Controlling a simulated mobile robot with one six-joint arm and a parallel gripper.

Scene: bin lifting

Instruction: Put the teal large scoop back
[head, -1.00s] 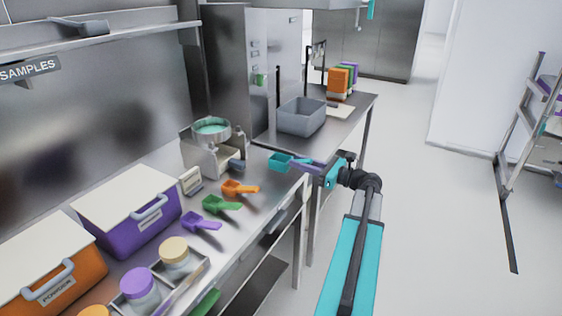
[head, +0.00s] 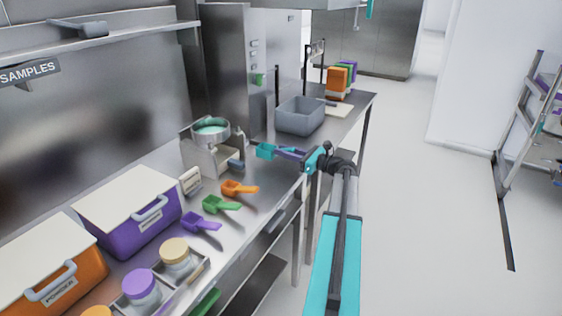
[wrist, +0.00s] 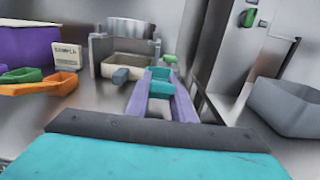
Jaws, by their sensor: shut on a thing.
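The teal scoop (head: 267,151) is held out ahead of my gripper (head: 290,154), over the counter near the sieve stand. In the wrist view the teal scoop (wrist: 160,82) shows between the two purple fingers of my gripper (wrist: 162,100), which are shut on it. The scoop appears to be above the counter surface. Its handle is mostly hidden by the fingers. An orange scoop (head: 238,188), a green scoop (head: 220,204) and a purple scoop (head: 200,222) lie in a row on the counter, nearer than the held scoop.
A metal stand with a round sieve (head: 210,131) is left of the scoop. A small label card (head: 190,180) stands by the row. A grey bin (head: 300,116) sits on the far counter. Purple (head: 130,215) and orange (head: 45,270) lidded boxes stand at the left.

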